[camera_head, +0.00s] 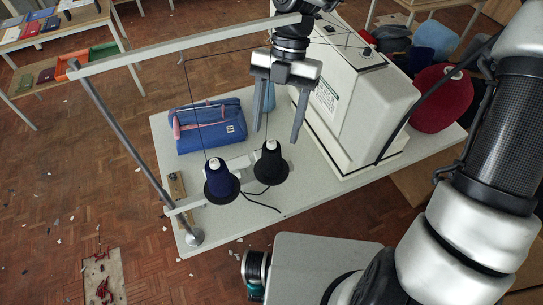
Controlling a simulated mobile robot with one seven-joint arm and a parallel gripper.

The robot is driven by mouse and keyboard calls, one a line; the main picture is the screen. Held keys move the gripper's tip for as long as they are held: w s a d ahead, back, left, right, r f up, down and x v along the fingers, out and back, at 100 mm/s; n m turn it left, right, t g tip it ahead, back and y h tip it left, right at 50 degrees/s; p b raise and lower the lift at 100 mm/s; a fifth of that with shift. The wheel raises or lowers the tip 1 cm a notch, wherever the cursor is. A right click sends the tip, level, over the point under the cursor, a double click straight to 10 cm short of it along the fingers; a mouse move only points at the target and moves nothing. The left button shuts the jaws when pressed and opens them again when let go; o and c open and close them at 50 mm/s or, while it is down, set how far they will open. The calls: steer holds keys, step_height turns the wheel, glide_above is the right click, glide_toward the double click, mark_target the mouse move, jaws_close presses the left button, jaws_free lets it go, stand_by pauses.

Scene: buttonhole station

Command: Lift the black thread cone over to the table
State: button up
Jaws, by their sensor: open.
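The black thread cone (270,166) stands upright on the thread stand at the left part of the pale sewing table (300,190). A dark thread trails from it toward the table's front edge. My gripper (276,136) is open and points down, its two fingers apart, with its tips just above the black cone in the picture. Nothing is between the fingers. How much height lies between tips and cone is hard to tell. A navy thread cone (221,183) stands close to the left of the black one, on the same stand.
The stand's metal pole (120,135) and overhead bar (190,43) frame the cones, with threads running up. A white sewing machine (355,100) stands right of the gripper. A blue case (210,125) lies behind the cones.

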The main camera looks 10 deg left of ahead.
mark_target(272, 149)
steer(key=shift+x, duration=3.35)
steer(key=shift+r, duration=0.1)
steer(key=c, duration=1.2)
